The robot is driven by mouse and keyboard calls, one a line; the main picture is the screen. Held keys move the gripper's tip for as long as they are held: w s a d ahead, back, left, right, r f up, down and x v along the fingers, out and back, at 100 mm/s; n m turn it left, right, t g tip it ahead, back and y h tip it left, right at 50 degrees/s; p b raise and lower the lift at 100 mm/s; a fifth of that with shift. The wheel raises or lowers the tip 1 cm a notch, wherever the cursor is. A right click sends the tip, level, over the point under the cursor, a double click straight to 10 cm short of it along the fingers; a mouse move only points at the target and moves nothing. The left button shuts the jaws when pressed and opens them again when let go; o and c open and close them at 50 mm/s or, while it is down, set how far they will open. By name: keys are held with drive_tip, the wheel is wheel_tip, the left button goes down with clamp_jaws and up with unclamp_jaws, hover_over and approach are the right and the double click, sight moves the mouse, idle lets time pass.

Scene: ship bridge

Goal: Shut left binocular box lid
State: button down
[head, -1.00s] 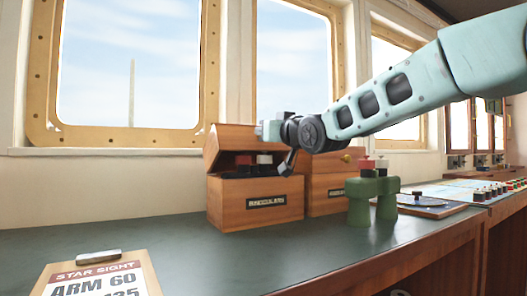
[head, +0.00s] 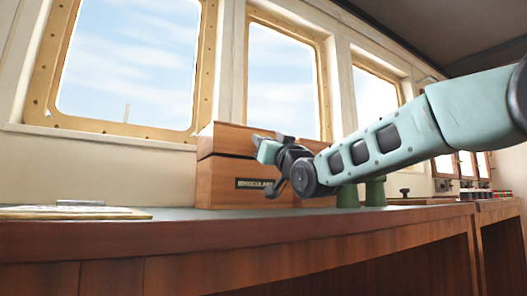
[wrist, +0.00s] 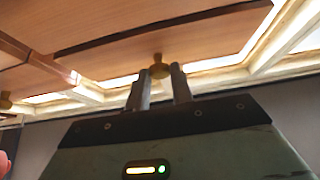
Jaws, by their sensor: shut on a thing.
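The left binocular box (head: 225,185) is wooden with a dark label on its front, standing on the counter under the windows. Its lid (head: 222,138) is down on the box or nearly so, with a thin dark seam between them. My gripper (head: 258,138) is at the front of the lid. In the wrist view its two fingers (wrist: 158,88) are shut on a brass knob (wrist: 160,68) at the edge of the wooden lid (wrist: 150,38). The inside of the box is hidden.
Green binoculars (head: 375,193) stand on the counter to the right, partly behind my arm. A second wooden box is mostly hidden behind my arm. A clipboard (head: 75,212) lies at the left on the counter (head: 170,212).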

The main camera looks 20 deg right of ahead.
drive_tip(key=shift+f+b, duration=0.6)
drive_tip(key=shift+f, duration=0.35)
drive_tip(key=c, duration=1.2)
unclamp_jaws()
drive_tip(key=shift+c, duration=0.2)
drive_tip(key=shift+r, duration=0.2)
wheel_tip(320, 180, up, 10)
drive_tip(key=p, duration=0.5)
drive_tip(key=shift+f, duration=0.1)
